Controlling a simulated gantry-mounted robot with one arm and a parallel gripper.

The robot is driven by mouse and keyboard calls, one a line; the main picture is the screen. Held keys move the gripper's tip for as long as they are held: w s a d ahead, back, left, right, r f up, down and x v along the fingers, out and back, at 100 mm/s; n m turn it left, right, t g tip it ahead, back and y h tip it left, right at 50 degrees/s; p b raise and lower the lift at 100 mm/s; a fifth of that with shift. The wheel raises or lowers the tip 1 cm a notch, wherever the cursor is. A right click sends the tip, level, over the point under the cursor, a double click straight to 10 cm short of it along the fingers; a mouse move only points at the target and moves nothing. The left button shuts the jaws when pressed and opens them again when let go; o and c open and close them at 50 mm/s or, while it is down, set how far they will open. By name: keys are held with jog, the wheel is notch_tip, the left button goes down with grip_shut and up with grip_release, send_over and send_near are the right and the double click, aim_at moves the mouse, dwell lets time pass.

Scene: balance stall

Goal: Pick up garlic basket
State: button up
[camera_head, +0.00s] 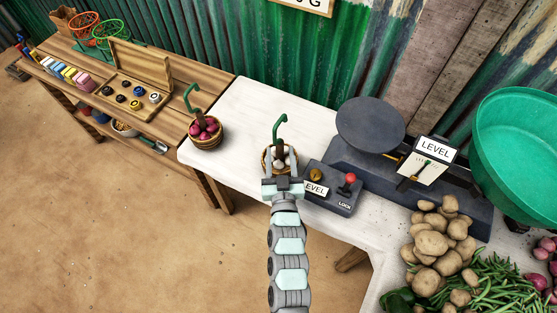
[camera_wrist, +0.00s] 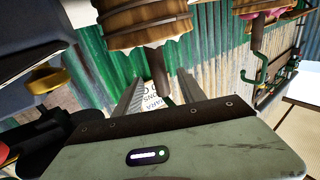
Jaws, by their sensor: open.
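In the wrist view, which looks upside down, the banded basket (camera_wrist: 145,22) is at the top. Its brown post (camera_wrist: 156,62) shows between the two open fingers (camera_wrist: 159,86). Whether the fingers touch the post cannot be told.
A similar basket of red onions (camera_head: 206,141) with a green hook stands to the left. A control box (camera_head: 338,197) with a red-knobbed lever is close on the right.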

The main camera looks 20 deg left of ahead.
jog(key=shift+r+b+x, duration=0.2)
jog(key=shift+b+x, duration=0.05)
jog(key=shift+x, duration=1.25)
jog(key=shift+r+b+x, duration=0.15)
jog(key=shift+b+x, duration=0.1)
jog(key=shift+x, duration=1.25)
jog(key=shift+s, duration=0.1)
grip_shut()
